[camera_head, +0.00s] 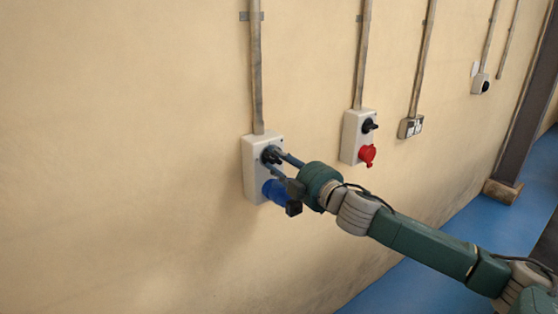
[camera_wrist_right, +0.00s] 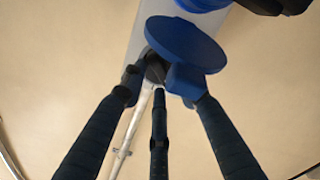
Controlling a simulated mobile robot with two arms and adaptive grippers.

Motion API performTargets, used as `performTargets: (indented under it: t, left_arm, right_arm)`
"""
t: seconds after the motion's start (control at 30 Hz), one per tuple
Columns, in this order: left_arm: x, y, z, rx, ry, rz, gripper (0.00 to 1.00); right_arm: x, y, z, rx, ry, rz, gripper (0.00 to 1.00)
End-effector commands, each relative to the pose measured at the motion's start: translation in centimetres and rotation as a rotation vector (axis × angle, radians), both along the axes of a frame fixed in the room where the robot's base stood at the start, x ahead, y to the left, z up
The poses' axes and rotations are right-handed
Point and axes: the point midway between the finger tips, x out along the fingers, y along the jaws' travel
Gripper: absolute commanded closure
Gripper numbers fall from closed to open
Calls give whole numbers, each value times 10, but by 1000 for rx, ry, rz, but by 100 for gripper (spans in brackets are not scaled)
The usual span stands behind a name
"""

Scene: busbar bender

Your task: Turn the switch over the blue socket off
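The light-grey box (camera_head: 251,178) on the wall bears a black rotary switch (camera_head: 268,154) above a blue socket (camera_head: 273,190). My right gripper (camera_head: 278,163) is at the switch, with its fingers spread around the knob. In the right wrist view the fingers of my right gripper (camera_wrist_right: 157,82) point at the dark knob (camera_wrist_right: 155,69), with one finger to each side. Contact with the knob is not clear. The blue round lid (camera_wrist_right: 186,44) of the socket is close to the right-hand finger and partly covers the box. My left gripper is not in view.
A second box (camera_head: 352,135) with a black switch and a red socket (camera_head: 367,155) is to the right. Farther right are a small double socket (camera_head: 411,128) and another wall switch (camera_head: 481,84). Conduits run up the wall. The wall left of the blue-socket box is bare.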

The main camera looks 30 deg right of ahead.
Motion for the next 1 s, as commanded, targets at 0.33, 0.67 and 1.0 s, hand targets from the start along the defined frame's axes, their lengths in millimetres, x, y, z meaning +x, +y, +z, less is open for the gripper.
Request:
performTargets:
  t: [0.33, 0.67, 1.0]
  left_arm:
    - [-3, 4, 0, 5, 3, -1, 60]
    - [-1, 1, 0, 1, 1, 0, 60]
    - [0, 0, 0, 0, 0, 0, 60]
  right_arm:
    - [-1, 0, 0, 2, 1, -1, 62]
    - [-30, -2, -3, -1, 5, 0, 62]
    - [-65, -4, -3, 2, 5, 0, 62]
